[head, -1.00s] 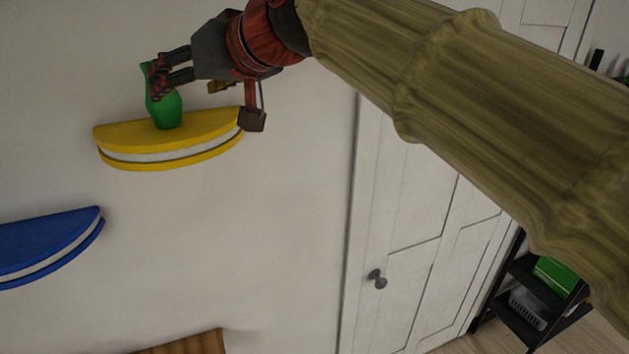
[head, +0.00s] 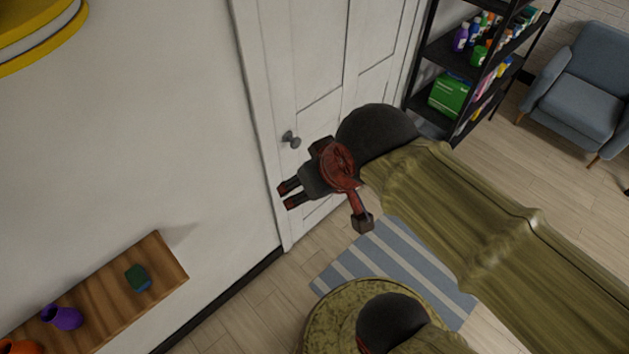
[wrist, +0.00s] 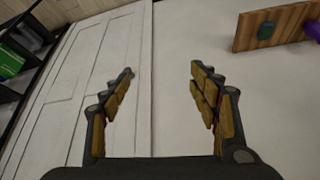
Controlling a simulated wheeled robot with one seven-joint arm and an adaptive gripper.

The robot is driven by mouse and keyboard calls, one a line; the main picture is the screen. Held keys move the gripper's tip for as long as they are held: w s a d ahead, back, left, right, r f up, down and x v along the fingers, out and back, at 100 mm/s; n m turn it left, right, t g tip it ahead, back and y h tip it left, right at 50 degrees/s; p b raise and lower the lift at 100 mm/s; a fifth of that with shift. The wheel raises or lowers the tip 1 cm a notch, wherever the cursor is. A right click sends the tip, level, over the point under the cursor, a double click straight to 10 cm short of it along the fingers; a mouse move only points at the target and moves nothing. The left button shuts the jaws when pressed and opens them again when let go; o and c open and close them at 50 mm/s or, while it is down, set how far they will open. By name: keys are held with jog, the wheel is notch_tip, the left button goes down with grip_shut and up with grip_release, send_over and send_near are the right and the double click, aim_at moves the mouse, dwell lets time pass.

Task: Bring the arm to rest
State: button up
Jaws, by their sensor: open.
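My gripper (head: 287,194) is open and empty in the head view, in front of the white door's left frame. My arm reaches in from the right side of that view. In the wrist view my gripper (wrist: 162,85) shows two spread fingers with nothing between them, facing the wall and door. The green vase from the earlier head frame is out of view now.
A white door (head: 345,60) stands behind my gripper. A wooden shelf (head: 100,300) at lower left holds a dark green object (head: 138,278) and a purple vase (head: 62,317). A black rack (head: 470,70) and armchair (head: 590,85) stand right.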

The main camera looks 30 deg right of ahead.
jog(key=shift+s+d+f, duration=0.3)
jog(key=shift+s+f, duration=0.1)
jog(key=shift+f, duration=0.1)
jog(key=shift+f, duration=0.1)
notch_tip(320, 180, down, 20)
jog(key=b, duration=2)
